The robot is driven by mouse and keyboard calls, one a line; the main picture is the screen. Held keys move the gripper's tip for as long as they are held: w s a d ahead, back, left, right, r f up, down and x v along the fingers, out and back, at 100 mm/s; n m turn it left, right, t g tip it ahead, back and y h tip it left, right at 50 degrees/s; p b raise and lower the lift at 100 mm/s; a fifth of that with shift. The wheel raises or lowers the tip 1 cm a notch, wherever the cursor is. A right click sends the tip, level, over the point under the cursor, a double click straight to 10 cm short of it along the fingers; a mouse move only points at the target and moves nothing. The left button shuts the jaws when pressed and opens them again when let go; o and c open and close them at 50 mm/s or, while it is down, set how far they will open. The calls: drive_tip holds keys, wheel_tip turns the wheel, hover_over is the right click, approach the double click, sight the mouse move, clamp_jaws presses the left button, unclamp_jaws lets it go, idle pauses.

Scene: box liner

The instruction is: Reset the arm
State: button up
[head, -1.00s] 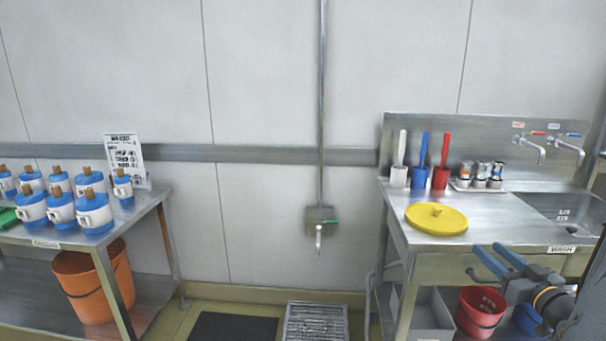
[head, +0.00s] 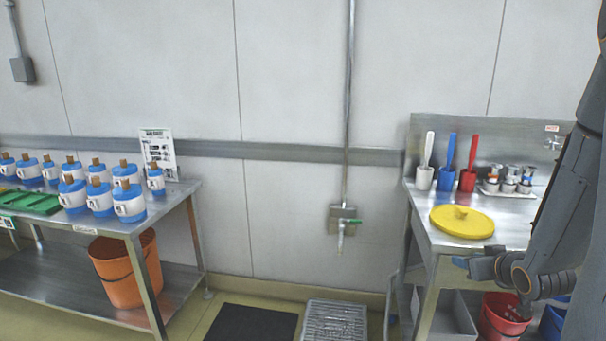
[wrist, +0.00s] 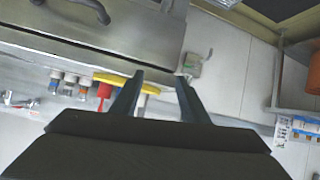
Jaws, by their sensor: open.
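My arm comes down the right side of the head view, with my gripper (head: 468,265) in front of the steel sink bench (head: 428,238), just below a yellow lid (head: 461,221). In the wrist view my gripper (wrist: 160,76) shows two dark fingers spread apart with nothing between them. The wrist picture is turned over, with the sink bench at its upper left. The yellow lid (wrist: 120,83) shows beyond the fingers. My arm hides the sink and part of the taps in the head view.
Red (head: 468,180), blue and white brush holders stand at the bench's back. A red bucket (head: 503,318) is beneath. At left, a steel table (head: 180,192) holds several blue-and-white jars; an orange bucket (head: 118,280) sits on its lower shelf.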

drive_tip(key=s+a+g, duration=0.5)
drive_tip(key=s+a, duration=0.5)
drive_tip(key=a, duration=0.4)
drive_tip(key=s+a+r+g+y, duration=0.1)
drive_tip(key=s+a+g, duration=0.5)
drive_tip(key=a, duration=0.8)
drive_tip(key=s, duration=0.3)
drive_tip(key=shift+s+a+r+y, duration=0.15)
drive_tip(key=shift+s+y, duration=0.15)
drive_tip(key=shift+s, duration=0.1)
